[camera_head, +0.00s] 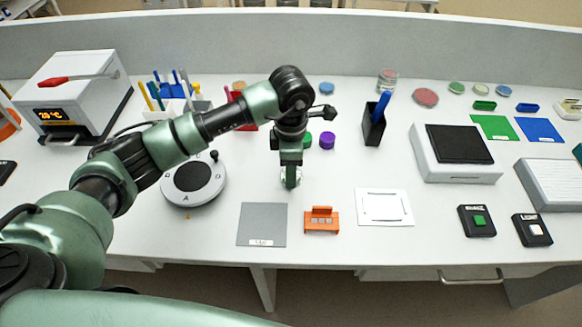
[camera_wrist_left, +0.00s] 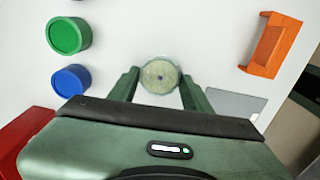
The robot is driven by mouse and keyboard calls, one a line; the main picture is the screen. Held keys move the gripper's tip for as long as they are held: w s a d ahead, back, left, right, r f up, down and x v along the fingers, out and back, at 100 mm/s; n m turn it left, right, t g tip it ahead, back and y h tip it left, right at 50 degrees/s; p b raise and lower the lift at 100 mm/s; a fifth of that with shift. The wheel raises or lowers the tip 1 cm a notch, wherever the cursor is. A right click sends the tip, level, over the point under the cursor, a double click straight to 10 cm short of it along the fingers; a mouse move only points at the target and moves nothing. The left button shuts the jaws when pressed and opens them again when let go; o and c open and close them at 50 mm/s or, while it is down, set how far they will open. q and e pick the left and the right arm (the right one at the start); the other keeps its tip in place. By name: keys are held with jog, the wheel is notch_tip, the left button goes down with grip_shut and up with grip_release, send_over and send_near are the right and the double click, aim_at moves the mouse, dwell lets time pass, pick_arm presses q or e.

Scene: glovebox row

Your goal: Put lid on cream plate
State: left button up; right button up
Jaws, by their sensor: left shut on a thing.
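My left gripper (camera_head: 290,178) is low over the middle of the table, pointing down. In the left wrist view its fingers (camera_wrist_left: 160,88) are closed on the sides of a clear round lid (camera_wrist_left: 146,82). A cream, speckled round surface shows inside the clear rim, in line with a cream plate (camera_wrist_left: 160,74) under it. I cannot tell whether lid and plate touch. In the head view the fingers mostly hide both. Another pale cream dish (camera_head: 481,90) lies at the back right. My right gripper is not in view.
A grey mat (camera_head: 262,225), an orange bracket (camera_head: 321,220) and a white square pad (camera_head: 384,207) lie in front. A round dial device (camera_head: 193,180) stands left. A black pen holder (camera_head: 374,124) stands right.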

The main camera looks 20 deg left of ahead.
pick_arm(q)
jog(key=o, duration=1.4)
jog(key=shift+c, duration=0.2)
